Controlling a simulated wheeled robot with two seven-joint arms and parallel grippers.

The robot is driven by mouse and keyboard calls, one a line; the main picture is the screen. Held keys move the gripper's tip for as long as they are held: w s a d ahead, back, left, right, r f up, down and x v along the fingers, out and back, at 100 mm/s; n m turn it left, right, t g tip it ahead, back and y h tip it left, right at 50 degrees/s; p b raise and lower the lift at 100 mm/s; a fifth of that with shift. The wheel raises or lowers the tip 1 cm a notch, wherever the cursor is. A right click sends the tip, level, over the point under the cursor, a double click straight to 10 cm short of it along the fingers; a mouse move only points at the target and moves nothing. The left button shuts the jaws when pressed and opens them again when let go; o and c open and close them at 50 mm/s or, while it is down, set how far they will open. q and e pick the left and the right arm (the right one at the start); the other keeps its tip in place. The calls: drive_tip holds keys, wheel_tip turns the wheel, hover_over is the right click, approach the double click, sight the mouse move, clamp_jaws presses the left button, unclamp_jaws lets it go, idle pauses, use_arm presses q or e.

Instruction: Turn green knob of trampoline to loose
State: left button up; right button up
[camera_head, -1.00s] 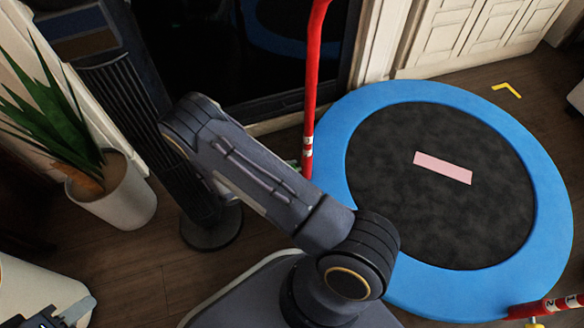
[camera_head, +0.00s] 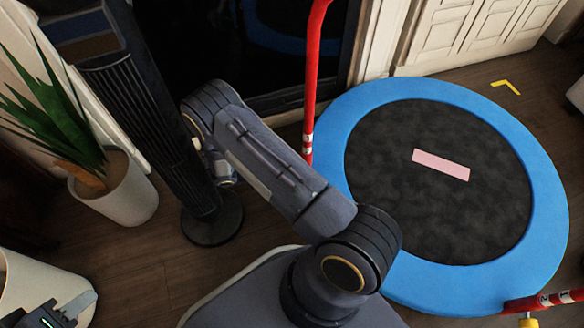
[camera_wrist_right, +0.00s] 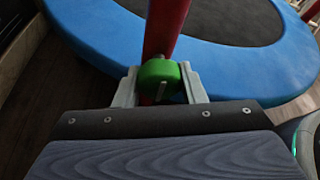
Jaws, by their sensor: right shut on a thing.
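The trampoline (camera_head: 368,130) has a blue rim and a dark mat, and stands at the right in the head view. Its red pole (camera_head: 312,80) rises at the rim's left side. In the right wrist view the green knob (camera_wrist_right: 160,76) sits on the red pole (camera_wrist_right: 165,25). My right gripper (camera_wrist_right: 160,84) is shut on the knob, one pale finger on each side. In the head view my arm hides this knob and the right gripper. My left gripper (camera_head: 62,314) is at the bottom left, partly cut off, away from the trampoline; its opening is unclear.
A black tower fan (camera_head: 165,130) and a potted plant (camera_head: 120,190) stand at the left. A white bin (camera_head: 30,280) is at the lower left. Another red pole (camera_head: 545,301) with a yellow knob (camera_head: 528,322) is at the lower right. White cabinets (camera_head: 470,35) stand behind.

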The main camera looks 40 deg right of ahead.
drive_tip(key=shift+w, duration=0.1)
idle(0.3)
drive_tip(key=o, duration=1)
drive_tip(key=shift+r+p, duration=0.3)
drive_tip(key=shift+r, duration=0.1)
wheel_tip(320, 180, up, 3)
drive_tip(key=shift+f+p, duration=0.1)
drive_tip(key=shift+p, duration=0.9)
drive_tip(key=s+a+r+p, duration=0.5)
drive_tip(key=s+a+r, duration=0.4)
drive_tip(key=s, duration=0.2)
drive_tip(key=shift+r+p, duration=0.25)
drive_tip(key=shift+p, duration=0.15)
